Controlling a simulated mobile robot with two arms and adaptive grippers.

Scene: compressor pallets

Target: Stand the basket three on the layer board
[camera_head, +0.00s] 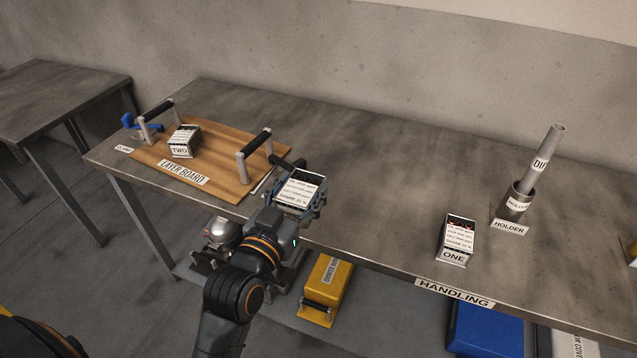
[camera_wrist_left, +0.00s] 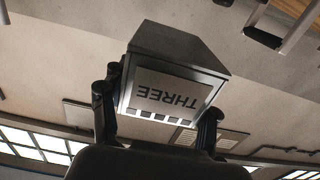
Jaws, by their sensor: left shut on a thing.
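My left gripper (camera_head: 296,199) is shut on basket three (camera_head: 301,187), a small box with a white printed label on top. It holds the basket near the table's front edge, just right of the layer board. In the left wrist view the basket (camera_wrist_left: 172,80) sits between the two fingers, its THREE label upside down. The layer board (camera_head: 228,181) is a brown wooden sheet with two upright handles, lying at the table's left end. Basket two (camera_head: 184,142) stands on its left part. My right gripper is not in view.
Basket one (camera_head: 455,240) stands on the grey table toward the right front, near a holder (camera_head: 515,204) with a grey tube (camera_head: 545,157) in it. A blue clamp (camera_head: 142,125) is at the board's far left corner. The middle of the table is clear. A yellow case (camera_head: 326,285) lies below.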

